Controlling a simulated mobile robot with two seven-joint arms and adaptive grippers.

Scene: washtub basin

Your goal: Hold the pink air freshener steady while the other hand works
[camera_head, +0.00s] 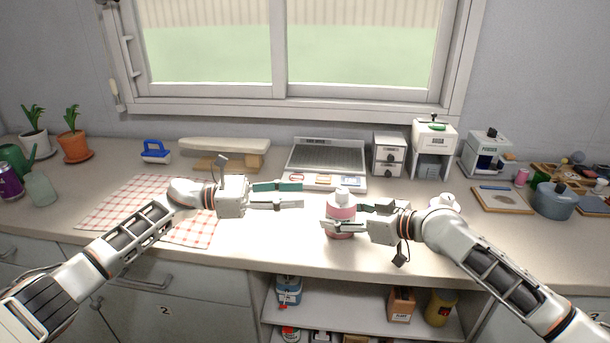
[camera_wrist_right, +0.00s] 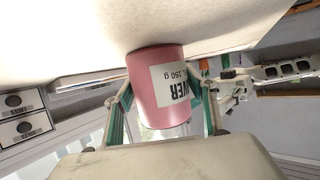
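The pink air freshener (camera_head: 341,212) stands upright on the counter (camera_head: 270,235), with a white top. In the right wrist view its pink body (camera_wrist_right: 155,75) shows with a white label, upside down in the picture. My right gripper (camera_head: 343,225) has its fingers on both sides of the body and appears shut on it; the wrist view also shows the fingers (camera_wrist_right: 160,90) against its sides. My left gripper (camera_head: 290,195) is open and empty, a little left of the air freshener, fingers pointing towards it.
A checked cloth (camera_head: 135,195) lies at left. A small drawer box (camera_head: 389,153) and a white dispenser (camera_head: 434,145) stand back right. A white-topped item (camera_head: 446,201) is partly hidden by my right arm.

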